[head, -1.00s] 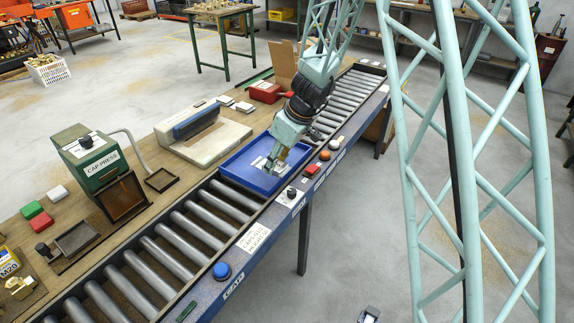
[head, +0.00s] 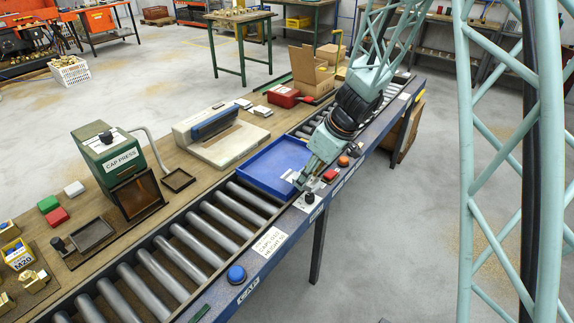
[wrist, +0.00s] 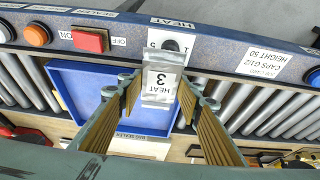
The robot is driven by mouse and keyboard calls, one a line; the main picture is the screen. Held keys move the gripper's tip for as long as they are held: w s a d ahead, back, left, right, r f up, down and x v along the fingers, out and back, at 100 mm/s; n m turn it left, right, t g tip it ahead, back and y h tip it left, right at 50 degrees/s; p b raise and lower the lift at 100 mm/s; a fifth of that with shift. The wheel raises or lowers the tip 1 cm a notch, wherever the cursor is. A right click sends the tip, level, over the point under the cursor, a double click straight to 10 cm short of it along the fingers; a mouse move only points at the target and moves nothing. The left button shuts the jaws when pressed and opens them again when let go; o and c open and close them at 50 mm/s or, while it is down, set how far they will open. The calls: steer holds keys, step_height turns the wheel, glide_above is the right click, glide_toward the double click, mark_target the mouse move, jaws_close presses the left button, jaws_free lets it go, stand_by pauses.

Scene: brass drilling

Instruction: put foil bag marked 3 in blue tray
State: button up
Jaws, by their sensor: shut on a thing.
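The bag hangs between the ribbed finger pads. The blue tray (wrist: 82,78) lies behind the bag in the wrist view, on the roller conveyor. In the head view my gripper (head: 301,181) is by the front right edge of the blue tray (head: 258,163), near the control rail. A pale patch shows there beside the fingers; I cannot tell if it is the held bag or something in the tray.
The blue front rail carries a red button (wrist: 88,40), an orange button (wrist: 37,34) and a black knob (head: 309,198). A bag sealer (head: 218,138) stands behind the tray and the green cap press (head: 118,165) stands left. Rollers left of the tray are bare.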

steer(key=p, duration=0.3)
glide_above(287, 166)
steer(key=d, duration=0.1)
steer(key=shift+s+d+f, duration=0.15)
steer(key=shift+s+f, duration=0.3)
steer(key=shift+f, duration=0.25)
steer(key=shift+f, duration=0.1)
steer(key=shift+f+b, duration=0.65)
steer(key=shift+f, duration=1.05)
steer(key=shift+f, duration=0.15)
steer(key=o, duration=1)
steer(key=shift+r, duration=0.25)
